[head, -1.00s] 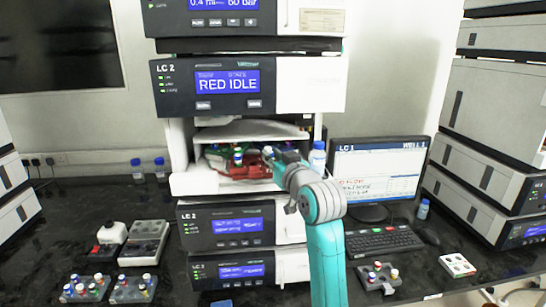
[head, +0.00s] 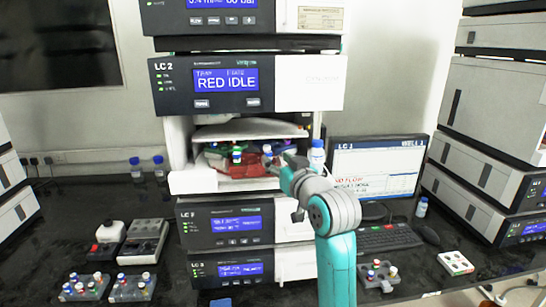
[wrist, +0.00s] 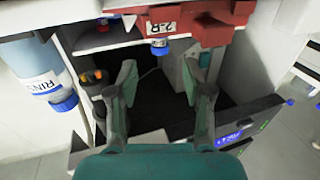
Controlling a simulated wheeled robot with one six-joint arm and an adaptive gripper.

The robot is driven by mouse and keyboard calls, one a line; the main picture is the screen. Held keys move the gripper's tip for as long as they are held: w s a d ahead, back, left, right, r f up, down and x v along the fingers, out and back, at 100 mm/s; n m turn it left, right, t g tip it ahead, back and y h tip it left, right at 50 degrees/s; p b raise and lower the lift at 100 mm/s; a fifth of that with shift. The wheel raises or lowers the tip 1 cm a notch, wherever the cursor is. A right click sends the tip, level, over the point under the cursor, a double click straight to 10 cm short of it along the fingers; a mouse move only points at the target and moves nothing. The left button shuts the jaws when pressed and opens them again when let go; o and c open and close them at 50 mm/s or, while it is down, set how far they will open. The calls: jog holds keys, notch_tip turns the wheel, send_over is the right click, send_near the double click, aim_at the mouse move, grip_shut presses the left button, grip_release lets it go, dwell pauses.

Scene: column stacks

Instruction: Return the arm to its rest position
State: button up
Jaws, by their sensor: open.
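My gripper (head: 278,163) is at the open compartment of the LC 2 stack, just in front of its right part. In the wrist view my gripper (wrist: 160,85) shows two fingers spread apart with nothing between them. A red rack (head: 238,168) with several capped vials sits inside the compartment. In the wrist view the red rack (wrist: 205,25) is beyond the fingertips, with a blue-capped vial (wrist: 160,45) near them. My teal and grey arm reaches up from the lower right and hides part of the stack's right side.
A blue-capped bottle (head: 317,158) stands close right of my gripper; a bottle labelled RINS (wrist: 40,80) is at the wrist view's left. A monitor (head: 385,170) and keyboard (head: 385,238) are right of my arm. Vial racks (head: 82,287) lie front left.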

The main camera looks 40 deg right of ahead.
jog(key=v, duration=0.8)
jog(key=s+a+f+y, duration=0.1)
jog(key=s+a+f, duration=0.3)
jog(key=f, duration=0.5)
jog(key=s+a+f+g, duration=0.1)
jog(key=s+a+f, duration=0.1)
jog(key=a+f, duration=0.5)
jog(key=s+a+f+y, duration=0.1)
jog(key=s+a+f, duration=0.25)
jog(key=f, duration=0.75)
jog(key=s+a+f+n+y, duration=0.1)
jog(key=s+a+f, duration=0.3)
jog(key=s, duration=0.9)
jog(key=s+a+f+n+g+y, duration=0.1)
jog(key=s+a+f+n+y, duration=0.1)
jog(key=s, duration=1.2)
jog(key=shift+a+f, duration=0.85)
jog(key=shift+a, duration=0.25)
jog(key=shift+d, duration=0.1)
